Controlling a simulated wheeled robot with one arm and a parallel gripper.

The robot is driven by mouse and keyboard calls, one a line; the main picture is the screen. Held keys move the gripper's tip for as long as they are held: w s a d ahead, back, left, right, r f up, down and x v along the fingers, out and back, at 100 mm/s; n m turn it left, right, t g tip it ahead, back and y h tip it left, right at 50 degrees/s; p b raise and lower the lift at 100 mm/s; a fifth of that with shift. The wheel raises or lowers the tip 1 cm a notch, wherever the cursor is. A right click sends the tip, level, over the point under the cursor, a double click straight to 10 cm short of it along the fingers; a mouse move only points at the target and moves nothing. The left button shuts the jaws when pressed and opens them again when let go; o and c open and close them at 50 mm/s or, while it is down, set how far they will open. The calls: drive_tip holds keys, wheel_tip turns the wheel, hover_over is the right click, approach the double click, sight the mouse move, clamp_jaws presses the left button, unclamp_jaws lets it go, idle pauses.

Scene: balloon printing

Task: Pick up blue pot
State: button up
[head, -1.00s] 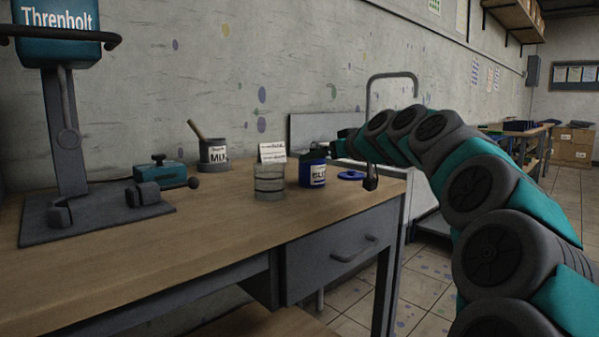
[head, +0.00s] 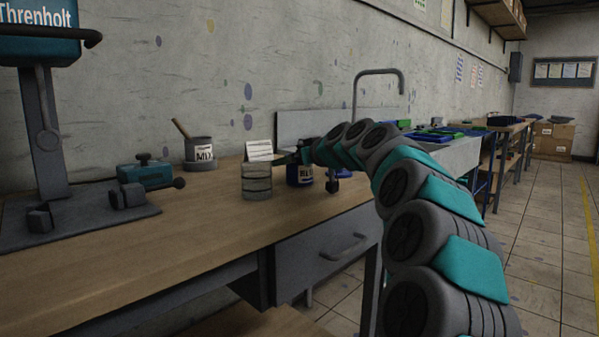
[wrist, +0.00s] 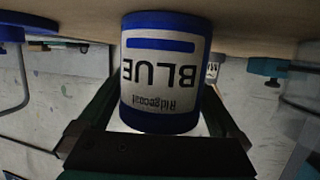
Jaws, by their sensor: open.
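The blue pot (head: 298,175) stands on the wooden workbench near its right end, partly hidden behind my arm in the head view. In the wrist view the blue pot (wrist: 165,75) shows large and upside down, with a white label reading BLUE. My gripper (wrist: 160,120) is open, with one finger on each side of the pot in the wrist view. I cannot tell whether the fingers touch it. In the head view my gripper (head: 295,158) is at the pot's upper part, its fingers mostly hidden.
A grey ribbed can (head: 257,182) stands just left of the pot, with a white card (head: 259,151) behind. A MIX pot (head: 201,153) with a stick stands farther left. A press (head: 50,140) occupies the bench's left side. The bench front (head: 150,255) is clear.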

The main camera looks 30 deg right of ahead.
drive_tip(key=shift+c, duration=0.2)
drive_tip(key=c, duration=1.2)
drive_tip(key=shift+r, duration=0.15)
